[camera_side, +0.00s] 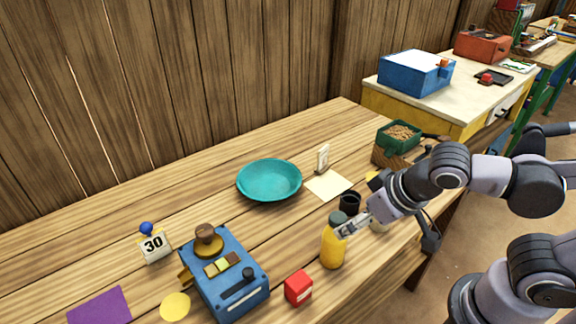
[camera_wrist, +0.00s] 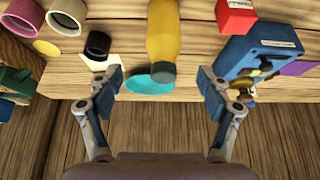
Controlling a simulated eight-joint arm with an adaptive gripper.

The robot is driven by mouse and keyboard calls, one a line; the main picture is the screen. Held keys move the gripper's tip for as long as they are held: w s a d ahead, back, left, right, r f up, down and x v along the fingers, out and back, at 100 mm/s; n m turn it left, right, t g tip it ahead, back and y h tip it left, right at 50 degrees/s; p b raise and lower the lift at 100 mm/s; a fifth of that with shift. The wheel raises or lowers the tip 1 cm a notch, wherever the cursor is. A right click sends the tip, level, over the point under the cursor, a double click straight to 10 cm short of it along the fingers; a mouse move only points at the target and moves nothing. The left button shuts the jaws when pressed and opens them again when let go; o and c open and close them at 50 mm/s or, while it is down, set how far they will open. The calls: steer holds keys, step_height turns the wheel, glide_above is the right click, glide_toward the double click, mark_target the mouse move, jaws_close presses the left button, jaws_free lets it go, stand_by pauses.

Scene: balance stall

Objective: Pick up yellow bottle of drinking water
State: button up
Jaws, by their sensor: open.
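The yellow bottle (camera_side: 333,247) with a dark grey cap stands upright near the table's front edge in the side view. It also shows in the wrist view (camera_wrist: 163,35), where its cap points down the picture between my two fingers. My gripper (camera_side: 352,228) is beside the top of the bottle in the side view. In the wrist view my gripper (camera_wrist: 160,82) is open, its fingers wide apart with a gap on each side of the bottle. Nothing is held. I cannot tell whether a finger touches the bottle.
A black cup (camera_side: 350,202) stands just behind the bottle. A red box (camera_side: 298,288) and a blue scale-like device (camera_side: 232,285) are to its left. A teal bowl (camera_side: 269,181) sits farther back. A green tray of grain (camera_side: 399,136) stands at the right.

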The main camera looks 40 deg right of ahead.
mark_target(334, 240)
steer(key=shift+x, duration=2.5)
steer(key=shift+a+x, duration=0.15)
steer(key=shift+x, duration=1.15)
steer(key=shift+a+x, duration=0.1)
steer(key=shift+x, duration=1.2)
steer(key=shift+s+f, duration=0.1)
steer(key=shift+s, duration=0.05)
steer(key=c, duration=1.5)
